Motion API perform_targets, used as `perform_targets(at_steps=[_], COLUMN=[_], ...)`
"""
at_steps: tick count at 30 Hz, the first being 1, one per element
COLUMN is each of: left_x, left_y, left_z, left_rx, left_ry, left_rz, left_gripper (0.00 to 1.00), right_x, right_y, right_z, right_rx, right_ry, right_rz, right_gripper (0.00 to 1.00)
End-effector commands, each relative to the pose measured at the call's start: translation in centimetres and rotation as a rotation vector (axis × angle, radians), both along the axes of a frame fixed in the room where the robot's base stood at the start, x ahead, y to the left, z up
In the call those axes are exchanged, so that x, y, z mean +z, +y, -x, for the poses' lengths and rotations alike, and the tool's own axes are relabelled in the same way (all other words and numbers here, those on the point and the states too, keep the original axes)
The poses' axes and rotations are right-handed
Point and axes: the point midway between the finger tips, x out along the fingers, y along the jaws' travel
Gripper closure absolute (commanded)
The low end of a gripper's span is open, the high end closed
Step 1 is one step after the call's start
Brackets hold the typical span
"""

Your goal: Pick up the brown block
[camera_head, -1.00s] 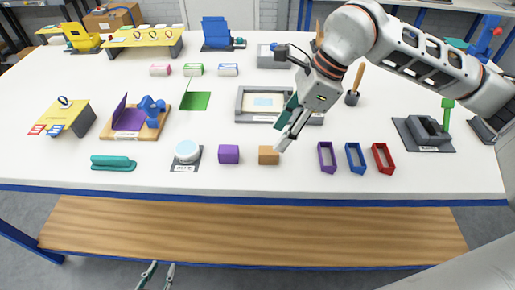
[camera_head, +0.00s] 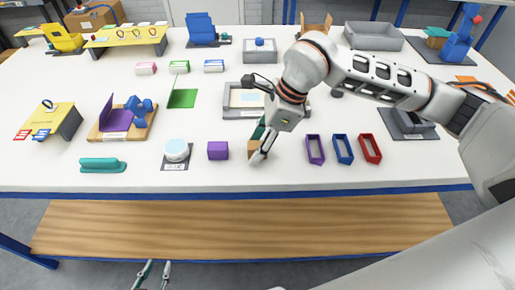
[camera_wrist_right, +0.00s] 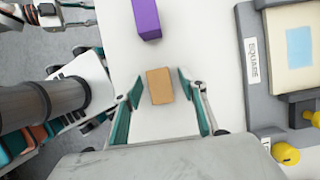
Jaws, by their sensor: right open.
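The brown block (camera_head: 252,149) stands on the white table near its front edge, just right of a purple block (camera_head: 218,151). My right gripper (camera_head: 260,150) is low over the table at the brown block and partly covers it in the head view. In the right wrist view the brown block (camera_wrist_right: 160,86) lies between the tips of the open fingers, with a gap on both sides. The purple block (camera_wrist_right: 145,18) is beyond it. My left gripper (camera_head: 153,272) shows at the bottom edge, below the table; its two fingertips are apart.
Purple, blue and red open frames (camera_head: 343,149) stand right of the brown block. A grey tray (camera_head: 240,112) lies behind it, also seen beside the right gripper in the wrist view (camera_wrist_right: 257,100). A white round piece (camera_head: 176,150) is to the left. Bare table lies in front.

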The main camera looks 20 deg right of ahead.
Motion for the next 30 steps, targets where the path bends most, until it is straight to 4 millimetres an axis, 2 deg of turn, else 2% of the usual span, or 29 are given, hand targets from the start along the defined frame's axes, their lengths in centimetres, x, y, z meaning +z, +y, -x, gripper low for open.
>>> perform_targets(at_steps=[1,4,15,20,26,30], left_x=[0.0,0.0,0.1,0.1,0.0,-0.1], left_y=[0.0,0.0,0.1,0.1,0.1,0.1], left_z=[0.0,-0.1,-0.1,-0.2,-0.2,-0.1], left_rx=[0.001,0.001,0.001,0.001,0.001,0.001], left_ry=[-0.001,-0.001,-0.004,-0.005,-0.005,-0.003], left_rz=[0.0,0.0,-0.001,-0.001,-0.001,0.0], left_gripper=[0.72,0.72,0.72,0.72,0.72,0.72], right_x=[0.0,0.0,0.1,0.8,3.9,7.9], right_y=[0.0,0.0,0.0,0.0,0.0,0.0], right_z=[0.0,0.0,0.0,-0.1,-0.2,-0.2], right_rx=[0.0,0.0,0.0,0.0,0.0,0.0], right_ry=[0.0,0.0,-0.001,-0.002,-0.007,-0.008], right_rz=[0.0,0.0,0.0,0.0,0.0,-0.001], right_gripper=[0.64,0.86,0.87,0.87,0.87,0.87])
